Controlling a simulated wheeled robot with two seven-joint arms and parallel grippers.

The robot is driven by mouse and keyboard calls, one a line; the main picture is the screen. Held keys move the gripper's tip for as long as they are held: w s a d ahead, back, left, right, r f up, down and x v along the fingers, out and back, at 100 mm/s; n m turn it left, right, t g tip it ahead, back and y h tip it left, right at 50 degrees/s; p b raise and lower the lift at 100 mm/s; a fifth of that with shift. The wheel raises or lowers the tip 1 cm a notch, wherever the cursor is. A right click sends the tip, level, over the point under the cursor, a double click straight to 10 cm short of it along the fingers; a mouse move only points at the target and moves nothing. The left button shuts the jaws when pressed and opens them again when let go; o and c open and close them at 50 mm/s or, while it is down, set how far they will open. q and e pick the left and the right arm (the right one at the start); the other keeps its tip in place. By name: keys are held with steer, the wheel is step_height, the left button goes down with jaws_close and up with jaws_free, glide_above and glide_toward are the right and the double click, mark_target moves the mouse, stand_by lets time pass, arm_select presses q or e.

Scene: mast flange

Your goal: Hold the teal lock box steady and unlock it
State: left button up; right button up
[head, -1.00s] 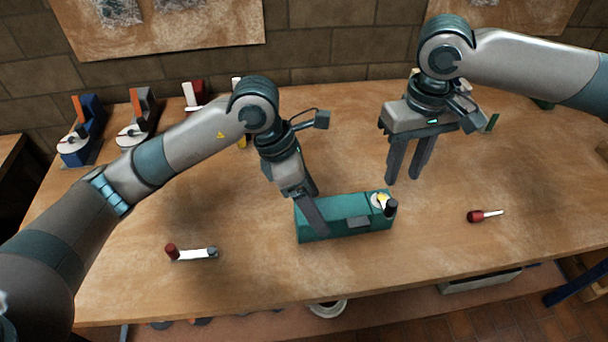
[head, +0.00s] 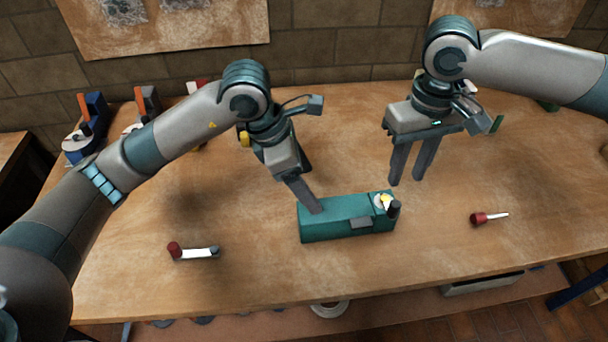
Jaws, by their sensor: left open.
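The teal lock box (head: 340,228) sits on the wooden table in the middle of the head view. A white and yellow round part (head: 383,201) and a black knob (head: 394,209) are at its right end, and a grey plate is on its front edge. My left gripper (head: 312,190) is open at the box's left part, one finger overlapping the box's top edge in view. The other finger is mostly hidden behind; contact cannot be told. My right gripper (head: 408,182) hangs open and empty above and behind the box's right end, its fingers pointing down.
A red-handled tool with a pale shaft (head: 482,218) lies right of the box. A white bar with a red knob (head: 193,252) lies to the left. Several coloured devices, one blue (head: 85,135), stand at the table's back left. The front of the table (head: 380,272) is clear.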

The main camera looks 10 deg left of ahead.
mark_target(332, 218)
arm_select(q)
steer(key=x, duration=1.6)
steer(key=shift+c, duration=0.6)
